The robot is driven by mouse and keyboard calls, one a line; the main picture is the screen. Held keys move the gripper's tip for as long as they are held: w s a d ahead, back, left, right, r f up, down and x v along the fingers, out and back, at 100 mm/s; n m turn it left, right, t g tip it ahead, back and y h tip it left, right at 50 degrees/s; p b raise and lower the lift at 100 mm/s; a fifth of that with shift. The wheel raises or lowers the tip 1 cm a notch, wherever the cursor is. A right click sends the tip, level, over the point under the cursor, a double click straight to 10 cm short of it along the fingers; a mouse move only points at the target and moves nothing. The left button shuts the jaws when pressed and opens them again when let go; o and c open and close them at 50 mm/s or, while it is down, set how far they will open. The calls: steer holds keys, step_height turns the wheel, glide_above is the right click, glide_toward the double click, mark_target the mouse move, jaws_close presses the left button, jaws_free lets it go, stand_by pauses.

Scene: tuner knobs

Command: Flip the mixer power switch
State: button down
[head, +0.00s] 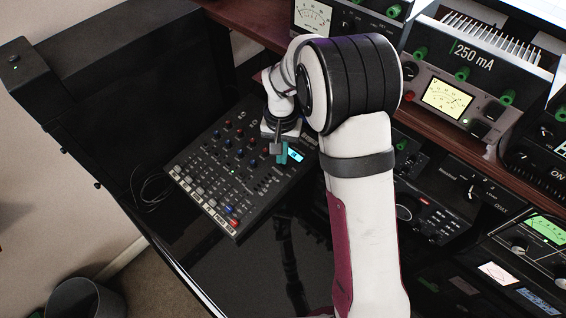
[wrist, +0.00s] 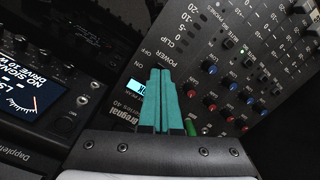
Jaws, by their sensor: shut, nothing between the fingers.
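The mixer (head: 213,180) is a dark panel with rows of knobs and faders, lying on the black desk. Its upper right part, with a lit blue display (head: 295,153), is under my arm's end. In the wrist view the mixer panel (wrist: 222,50) runs to the upper right, with POWER, ON and OFF lettering just left of the fingertips. My gripper (head: 281,158) has teal fingers that are shut and empty, over the panel beside the display. They also show in the wrist view (wrist: 162,75). The power switch itself I cannot make out; the fingers may hide it.
Stacked audio units (head: 450,95) with meters and green knobs stand on a wooden shelf to the right. A dark unit with a meter (wrist: 40,90) is left of the mixer in the wrist view. Black cables (head: 152,187) lie left of the mixer. The glossy desk front is clear.

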mark_target(282, 167)
steer(key=shift+f, duration=0.9)
stand_by(0.3)
steer(key=shift+r, duration=3.5)
steer(key=s+d+r+m, duration=0.1)
steer(key=s+d+r, duration=0.1)
steer(key=s+r, duration=0.35)
steer(key=s+d+r, duration=0.2)
steer(key=s+r, duration=0.1)
steer(key=s, duration=0.6)
steer(key=s+m+y, duration=0.1)
steer(key=s, duration=1.3)
steer(key=shift+d+m+y, duration=0.25)
steer(key=shift+m+y, duration=0.05)
steer(key=shift+y, duration=0.1)
